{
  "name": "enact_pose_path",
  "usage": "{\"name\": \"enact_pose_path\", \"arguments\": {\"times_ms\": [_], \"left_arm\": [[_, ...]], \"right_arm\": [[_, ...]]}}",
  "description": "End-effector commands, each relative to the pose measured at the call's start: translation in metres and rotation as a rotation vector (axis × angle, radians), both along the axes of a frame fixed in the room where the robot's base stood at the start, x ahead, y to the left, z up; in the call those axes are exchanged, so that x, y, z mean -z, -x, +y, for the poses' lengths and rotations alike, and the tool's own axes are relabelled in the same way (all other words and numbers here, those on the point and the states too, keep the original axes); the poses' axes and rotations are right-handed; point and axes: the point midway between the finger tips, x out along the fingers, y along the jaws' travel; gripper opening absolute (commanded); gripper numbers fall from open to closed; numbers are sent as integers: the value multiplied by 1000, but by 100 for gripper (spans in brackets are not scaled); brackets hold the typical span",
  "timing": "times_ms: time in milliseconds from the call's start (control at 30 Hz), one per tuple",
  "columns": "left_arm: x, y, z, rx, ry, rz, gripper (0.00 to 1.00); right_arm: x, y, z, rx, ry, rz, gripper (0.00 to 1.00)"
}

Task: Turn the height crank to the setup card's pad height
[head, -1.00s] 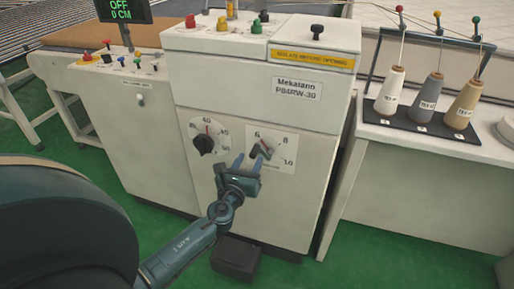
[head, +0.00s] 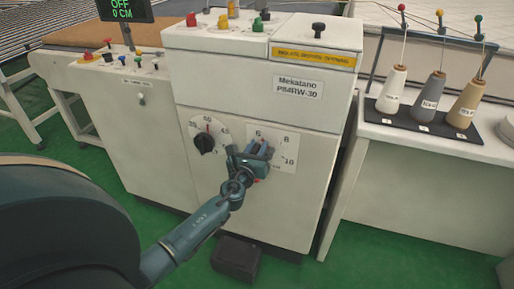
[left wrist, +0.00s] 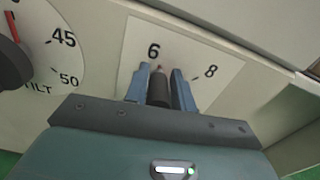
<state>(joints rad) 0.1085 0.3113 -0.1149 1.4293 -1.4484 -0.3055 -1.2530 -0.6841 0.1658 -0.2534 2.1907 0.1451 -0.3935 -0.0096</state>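The height crank is a dark handle (left wrist: 159,91) on a white scale plate (head: 283,157) marked 6, 8 and 10, on the machine's front. My left gripper (head: 260,147) is at this plate and hides most of the crank in the head view. In the left wrist view its two blue fingers (left wrist: 160,88) lie close on both sides of the handle, and no clear gap shows. A reddish tip shows just beyond the handle, near the 6. I cannot make out a setup card. My right gripper is not in view.
A black tilt knob (head: 205,143) with its own scale is just left of the crank. The cream machine cabinet (head: 262,210) stands on a green floor. A dark box (head: 236,257) sits below. Thread cones (head: 430,97) stand on the right table. A display (head: 124,9) reads OFF, 0 CM.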

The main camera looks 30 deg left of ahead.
Motion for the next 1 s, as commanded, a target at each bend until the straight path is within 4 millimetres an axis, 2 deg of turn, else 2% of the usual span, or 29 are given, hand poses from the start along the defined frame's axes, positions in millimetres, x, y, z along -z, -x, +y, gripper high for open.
{"name": "enact_pose_path", "arguments": {"times_ms": [33, 233, 1000], "left_arm": [[0, 0, 1, -2, -1, 0, 18], [0, 0, 1, -2, -1, 0, 2], [9, 2, 7, -7, 101, -19, 1]], "right_arm": [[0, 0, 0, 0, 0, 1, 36], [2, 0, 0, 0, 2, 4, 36], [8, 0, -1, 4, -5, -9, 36]]}}
